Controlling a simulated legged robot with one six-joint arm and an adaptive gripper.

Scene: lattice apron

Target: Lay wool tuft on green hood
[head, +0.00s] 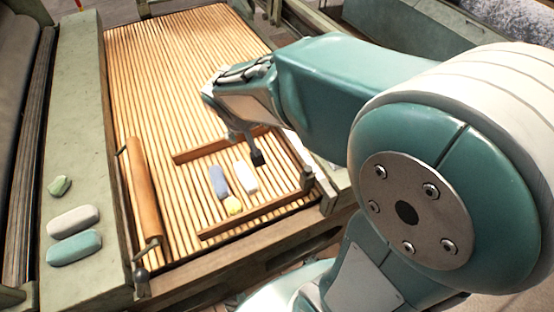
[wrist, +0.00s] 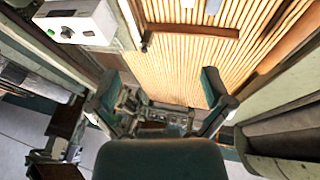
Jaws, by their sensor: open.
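Soft-looking pieces lie on the slatted lattice: a blue one (head: 218,181), a white one (head: 246,177) and a small yellow lump (head: 234,206), which looks most like a tuft. The pale green hood panel (head: 75,112) is at the left in the head view. It bears a green lump (head: 60,186), a white piece (head: 73,220) and a teal piece (head: 75,247). My gripper (head: 252,150) is above the lattice, just beyond the white piece, partly hidden by my arm. The wrist view shows its fingers apart with nothing between them (wrist: 160,78).
Wooden bars (head: 220,146) and (head: 258,216) flank the pieces on the lattice (head: 165,75). A wooden roller (head: 142,195) with a crank lies between the lattice and the hood. A white control box (wrist: 75,22) shows in the wrist view. The far lattice is clear.

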